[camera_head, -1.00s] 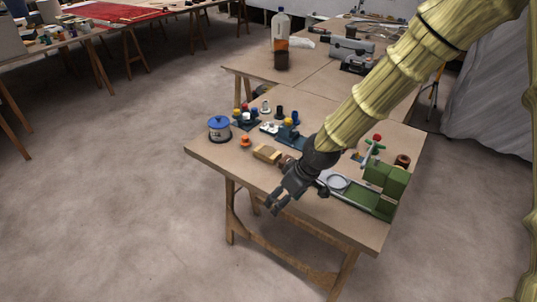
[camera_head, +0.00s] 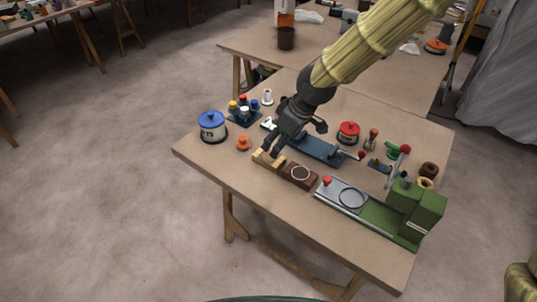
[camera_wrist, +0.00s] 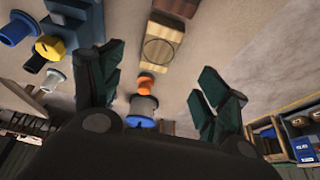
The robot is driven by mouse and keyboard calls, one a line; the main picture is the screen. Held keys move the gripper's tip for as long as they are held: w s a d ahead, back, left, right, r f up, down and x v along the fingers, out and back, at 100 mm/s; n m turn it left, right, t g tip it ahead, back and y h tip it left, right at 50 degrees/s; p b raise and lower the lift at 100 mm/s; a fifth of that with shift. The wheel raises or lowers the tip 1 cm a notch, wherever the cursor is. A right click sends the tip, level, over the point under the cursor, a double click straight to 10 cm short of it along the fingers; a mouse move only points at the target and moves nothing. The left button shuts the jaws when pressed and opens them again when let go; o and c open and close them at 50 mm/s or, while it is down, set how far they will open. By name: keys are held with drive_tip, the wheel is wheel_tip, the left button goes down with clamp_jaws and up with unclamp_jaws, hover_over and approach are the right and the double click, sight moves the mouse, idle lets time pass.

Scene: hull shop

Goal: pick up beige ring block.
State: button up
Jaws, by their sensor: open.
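The beige ring block (camera_head: 264,160) lies on the near left part of the work table, left of a dark brown ring block (camera_head: 300,175). In the wrist view the beige block (camera_wrist: 163,47) shows a dark ring outline on its top, at the upper middle of the picture. My gripper (camera_head: 276,148) is open and empty, just above and behind the beige block in the head view, partly covering it. In the wrist view my gripper (camera_wrist: 162,62) has its fingers wide apart, with the block between and beyond them. I see no contact.
An orange knob (camera_head: 243,143) and a blue-lidded jar (camera_head: 212,127) stand left of the block. A blue tool (camera_head: 318,149) lies behind it, and a green machine (camera_head: 412,208) stands at the right. The table's front edge (camera_head: 235,190) is close by.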

sight(270, 157)
drive_tip(key=shift+a+f, duration=0.2)
drive_tip(key=shift+f, duration=0.25)
drive_tip(key=x, duration=0.3)
drive_tip(key=shift+w+d+f, duration=0.1)
drive_tip(key=shift+w+f, duration=0.15)
drive_tip(key=shift+s+f, duration=0.1)
drive_tip(key=shift+p+x, duration=0.4)
drive_tip(key=shift+x, duration=2.05)
drive_tip(key=shift+f, duration=0.2)
drive_tip(key=shift+c, duration=0.2)
drive_tip(key=c, duration=1.1)
